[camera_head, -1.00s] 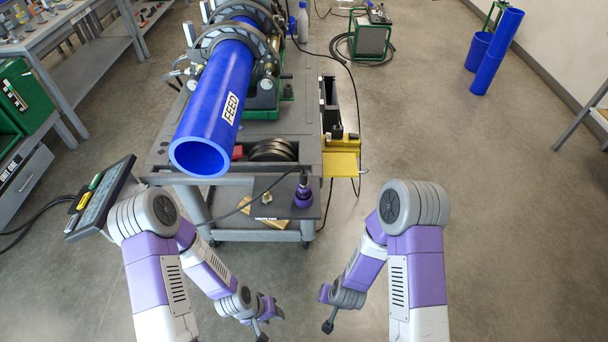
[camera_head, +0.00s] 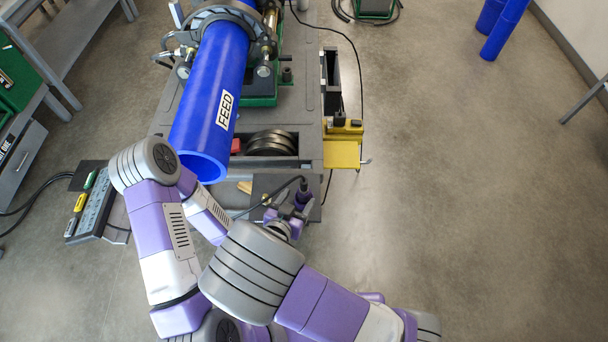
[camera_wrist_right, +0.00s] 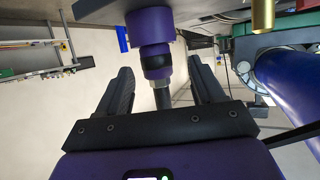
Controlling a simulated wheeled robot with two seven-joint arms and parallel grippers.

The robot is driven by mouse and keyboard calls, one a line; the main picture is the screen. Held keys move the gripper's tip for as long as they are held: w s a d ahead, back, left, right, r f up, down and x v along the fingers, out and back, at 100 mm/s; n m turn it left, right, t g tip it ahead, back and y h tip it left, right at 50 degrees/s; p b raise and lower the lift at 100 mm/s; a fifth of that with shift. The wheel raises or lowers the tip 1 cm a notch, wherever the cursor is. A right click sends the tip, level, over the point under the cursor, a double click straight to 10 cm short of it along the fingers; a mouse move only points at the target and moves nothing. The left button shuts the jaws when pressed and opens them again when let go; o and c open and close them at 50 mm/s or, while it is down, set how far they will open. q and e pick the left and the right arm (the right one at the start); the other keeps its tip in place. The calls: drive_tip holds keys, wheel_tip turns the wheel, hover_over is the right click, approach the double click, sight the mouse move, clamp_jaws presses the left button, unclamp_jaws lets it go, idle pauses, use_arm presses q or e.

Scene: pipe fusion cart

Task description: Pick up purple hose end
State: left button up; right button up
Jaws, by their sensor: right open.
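The purple hose end (camera_head: 304,194) stands on the small dark shelf at the front of the cart, partly hidden by my right gripper. In the right wrist view the purple hose end (camera_wrist_right: 152,32) has a wide purple collar, a black band and a metal tip. My right gripper (camera_head: 287,218) reaches in from the front beside the hose end. In the right wrist view its two dark fingers (camera_wrist_right: 161,75) are open, one on each side of the hose end's narrow part, with gaps on both sides. My left gripper is hidden behind my right arm.
The large blue pipe (camera_head: 212,110) marked FEED overhangs the cart just left of the shelf. A yellow bracket (camera_head: 342,153) sticks out at the cart's right. A dark cable (camera_head: 258,204) runs over the shelf. A brass piece (camera_wrist_right: 262,14) is nearby.

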sight(306, 189)
drive_tip(key=shift+w+d+f, duration=0.15)
drive_tip(key=shift+w+d, duration=0.05)
drive_tip(key=shift+d, duration=0.2)
drive_tip(key=shift+b+x, duration=0.6)
drive_tip(key=shift+x, duration=2.1)
drive_tip(key=shift+c, duration=0.3)
drive_tip(key=c, duration=1)
